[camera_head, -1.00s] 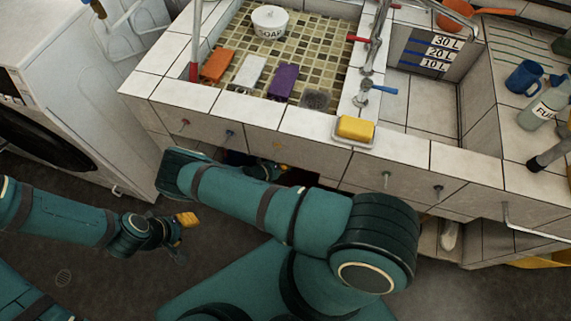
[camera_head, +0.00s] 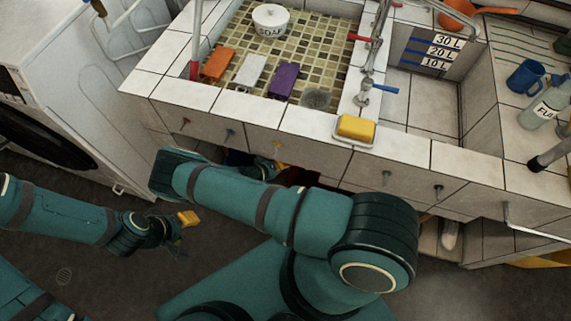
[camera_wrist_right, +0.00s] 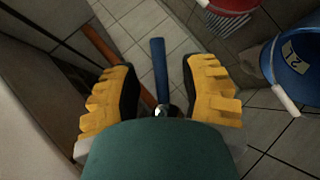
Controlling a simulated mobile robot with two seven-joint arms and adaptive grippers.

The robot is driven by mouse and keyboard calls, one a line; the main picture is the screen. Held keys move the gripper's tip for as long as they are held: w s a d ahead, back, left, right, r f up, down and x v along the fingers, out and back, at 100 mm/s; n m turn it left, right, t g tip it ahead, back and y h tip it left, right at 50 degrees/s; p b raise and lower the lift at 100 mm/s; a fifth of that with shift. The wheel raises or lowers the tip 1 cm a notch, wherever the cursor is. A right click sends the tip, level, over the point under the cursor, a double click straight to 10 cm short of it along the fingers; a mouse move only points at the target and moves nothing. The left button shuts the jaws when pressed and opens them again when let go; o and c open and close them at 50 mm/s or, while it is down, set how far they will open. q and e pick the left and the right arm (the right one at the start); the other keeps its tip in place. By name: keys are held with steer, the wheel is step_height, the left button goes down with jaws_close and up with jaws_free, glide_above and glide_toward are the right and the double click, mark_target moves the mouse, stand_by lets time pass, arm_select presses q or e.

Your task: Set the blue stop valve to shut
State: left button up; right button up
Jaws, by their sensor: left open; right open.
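The blue stop valve shows in the right wrist view as a straight blue lever (camera_wrist_right: 160,72) with a metal fitting at its near end. It lies between the two yellow fingers of my right gripper (camera_wrist_right: 163,90), which are spread, with a visible gap on each side. In the head view, the right gripper (camera_head: 277,166) is low at the front of the tiled sink unit, mostly hidden behind my own forearm. The valve is not visible there. My left gripper (camera_head: 184,222) is open and empty above the floor at the left.
In the right wrist view, an orange bar (camera_wrist_right: 102,45) runs left of the lever. The tiled counter (camera_head: 290,120) with a yellow sponge (camera_head: 356,127) is above the right gripper.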

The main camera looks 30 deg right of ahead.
steer(key=v, duration=1)
